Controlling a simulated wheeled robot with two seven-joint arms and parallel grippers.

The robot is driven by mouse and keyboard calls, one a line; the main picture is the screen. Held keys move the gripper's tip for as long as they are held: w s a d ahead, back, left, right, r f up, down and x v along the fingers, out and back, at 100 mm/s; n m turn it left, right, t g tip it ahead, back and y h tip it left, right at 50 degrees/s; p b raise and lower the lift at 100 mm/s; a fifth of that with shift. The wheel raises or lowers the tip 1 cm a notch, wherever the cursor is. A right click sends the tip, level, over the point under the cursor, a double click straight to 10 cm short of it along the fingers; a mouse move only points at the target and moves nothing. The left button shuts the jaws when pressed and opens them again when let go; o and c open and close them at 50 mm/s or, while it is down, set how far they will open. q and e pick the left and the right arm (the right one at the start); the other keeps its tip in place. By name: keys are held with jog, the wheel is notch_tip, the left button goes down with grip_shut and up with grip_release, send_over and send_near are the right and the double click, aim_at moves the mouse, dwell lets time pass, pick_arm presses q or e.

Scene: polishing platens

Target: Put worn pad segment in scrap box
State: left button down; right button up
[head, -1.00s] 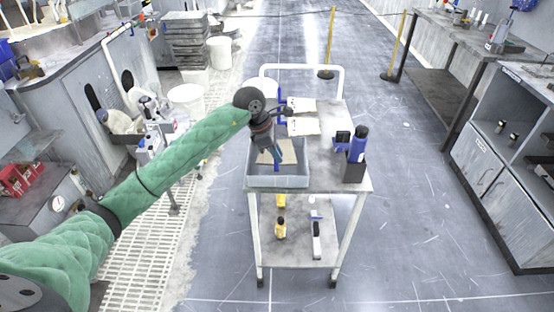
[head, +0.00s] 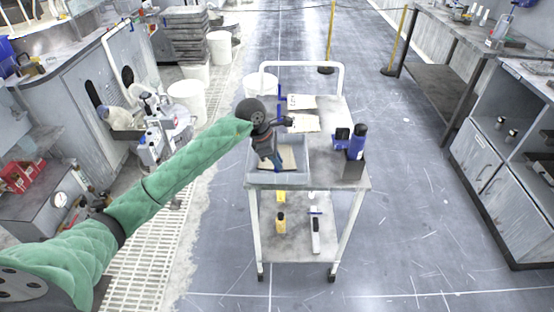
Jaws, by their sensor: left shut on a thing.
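My left gripper (head: 274,163) is over the open grey box (head: 262,180) on the cart, with its fingers pointing down and their tips inside the rim. It is shut on a flat tan piece, the worn pad segment (head: 289,157), which shows beside the fingers within the box opening. The gripper hides part of it, and I cannot tell whether it touches the box floor. The grey box looks like the scrap box; I see no readable label on it. My right gripper is out of view.
The cart (head: 336,178) also bears two pale pieces (head: 303,123) behind the box and a blue bottle (head: 357,142) by a dark holder at the right. A bench (head: 480,165) is at right; the floor between is clear.

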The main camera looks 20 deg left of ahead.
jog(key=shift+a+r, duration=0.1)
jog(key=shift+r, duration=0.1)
pick_arm(q)
jog(key=c, duration=1.5)
grip_release()
jog(key=shift+o, duration=0.5)
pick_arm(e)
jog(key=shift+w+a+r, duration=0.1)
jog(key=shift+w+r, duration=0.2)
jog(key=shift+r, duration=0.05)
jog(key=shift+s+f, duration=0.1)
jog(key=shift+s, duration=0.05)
